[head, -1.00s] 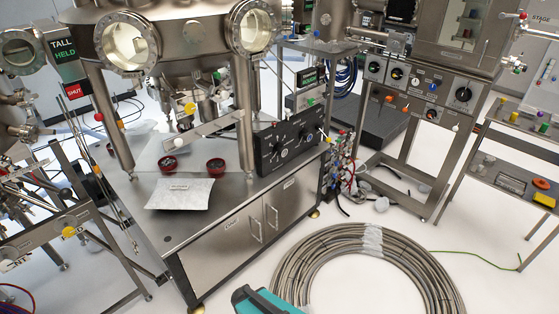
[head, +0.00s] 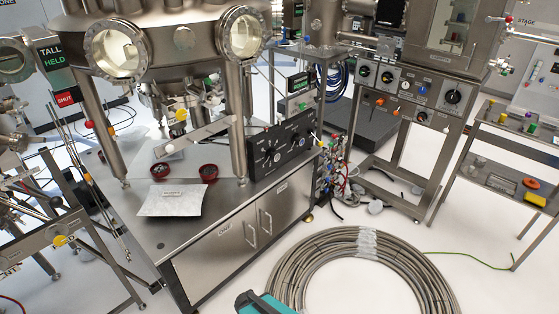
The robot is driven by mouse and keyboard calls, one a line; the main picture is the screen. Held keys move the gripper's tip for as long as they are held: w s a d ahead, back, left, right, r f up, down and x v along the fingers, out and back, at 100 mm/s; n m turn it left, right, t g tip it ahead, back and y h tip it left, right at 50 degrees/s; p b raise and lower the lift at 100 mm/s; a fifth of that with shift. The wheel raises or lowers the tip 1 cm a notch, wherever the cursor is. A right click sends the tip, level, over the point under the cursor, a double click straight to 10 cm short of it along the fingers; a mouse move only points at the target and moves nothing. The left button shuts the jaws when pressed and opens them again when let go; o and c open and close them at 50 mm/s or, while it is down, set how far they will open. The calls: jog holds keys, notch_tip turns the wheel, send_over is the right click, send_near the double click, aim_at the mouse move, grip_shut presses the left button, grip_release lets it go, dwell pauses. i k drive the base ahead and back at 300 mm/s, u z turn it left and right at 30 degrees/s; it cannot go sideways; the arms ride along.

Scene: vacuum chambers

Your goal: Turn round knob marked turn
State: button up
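No knob label reading "turn" is legible at this size. A black control box (head: 282,150) with several round knobs stands on the steel cabinet top in the middle. A grey panel (head: 408,86) on the steel frame at the right also carries round knobs. Among these are a large black knob (head: 453,97) at its right end and a black knob (head: 387,77) further left. I cannot tell which knob is the marked one. My gripper is not in view.
A coiled ribbed hose (head: 367,241) lies on the floor in front. A steel cabinet (head: 231,240) supports the chamber (head: 180,40) at left. A steel shelf (head: 513,184) stands at the right.

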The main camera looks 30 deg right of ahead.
aim_at(271, 155)
jog(key=z, duration=0.05)
jog(key=i, duration=0.9)
jog(key=u, duration=0.05)
